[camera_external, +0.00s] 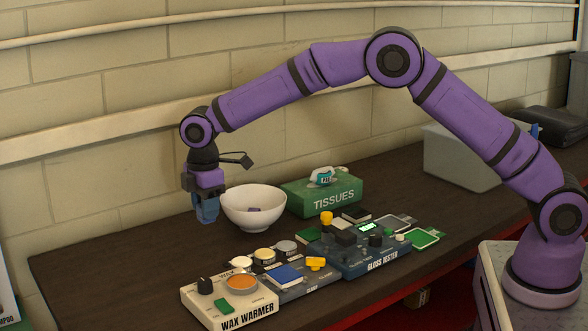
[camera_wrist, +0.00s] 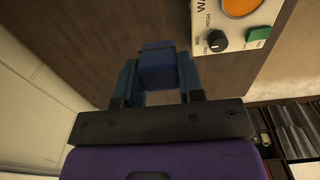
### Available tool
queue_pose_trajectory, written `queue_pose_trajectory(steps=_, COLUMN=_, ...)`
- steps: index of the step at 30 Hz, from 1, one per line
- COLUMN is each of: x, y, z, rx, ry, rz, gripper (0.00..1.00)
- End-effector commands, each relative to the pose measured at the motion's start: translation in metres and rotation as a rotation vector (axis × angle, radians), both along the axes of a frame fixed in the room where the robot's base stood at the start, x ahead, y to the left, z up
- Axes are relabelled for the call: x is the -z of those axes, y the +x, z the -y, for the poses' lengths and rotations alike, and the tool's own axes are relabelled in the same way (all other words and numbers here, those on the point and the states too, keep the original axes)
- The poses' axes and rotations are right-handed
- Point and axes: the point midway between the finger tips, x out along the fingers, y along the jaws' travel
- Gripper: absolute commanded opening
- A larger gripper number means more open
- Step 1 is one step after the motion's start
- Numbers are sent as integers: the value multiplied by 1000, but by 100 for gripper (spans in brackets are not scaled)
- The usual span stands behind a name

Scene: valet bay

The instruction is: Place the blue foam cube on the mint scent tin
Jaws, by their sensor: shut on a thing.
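The blue foam cube (camera_wrist: 157,66) is between the two fingers of my gripper (camera_wrist: 158,84) in the wrist view, and the gripper is shut on it. In the external view my gripper (camera_external: 206,210) hangs pointing down above the left part of the table, left of the white bowl; cube and fingers are hard to tell apart there. Three small round tins stand in a row behind the wax warmer and the device beside it: a whitish tin (camera_external: 241,263), a yellowish tin (camera_external: 265,256) and a greyish tin (camera_external: 285,247). I cannot tell which is mint.
The wax warmer (camera_external: 230,303) stands at the front; it also shows in the wrist view (camera_wrist: 226,22). The green tissue box (camera_external: 322,197) and gloss tester (camera_external: 375,255) lie farther right. The table's left part is clear.

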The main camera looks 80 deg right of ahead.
Motion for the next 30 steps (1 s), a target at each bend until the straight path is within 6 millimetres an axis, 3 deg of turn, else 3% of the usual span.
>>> queue_pose_trajectory(steps=1, x=3, y=-3, z=15, rx=18, ry=-2, rz=-5, gripper=13)
queue_pose_trajectory(steps=8, x=3, y=-15, z=71, rx=83, ry=0, rz=-5, gripper=13)
queue_pose_trajectory(steps=14, x=3, y=-40, z=148, rx=177, ry=1, rz=-4, gripper=13)
queue_pose_trajectory(steps=23, x=3, y=-103, z=275, rx=341, ry=1, rz=-5, gripper=13)
queue_pose_trajectory(steps=30, x=3, y=-170, z=364, rx=472, ry=3, rz=-5, gripper=13)
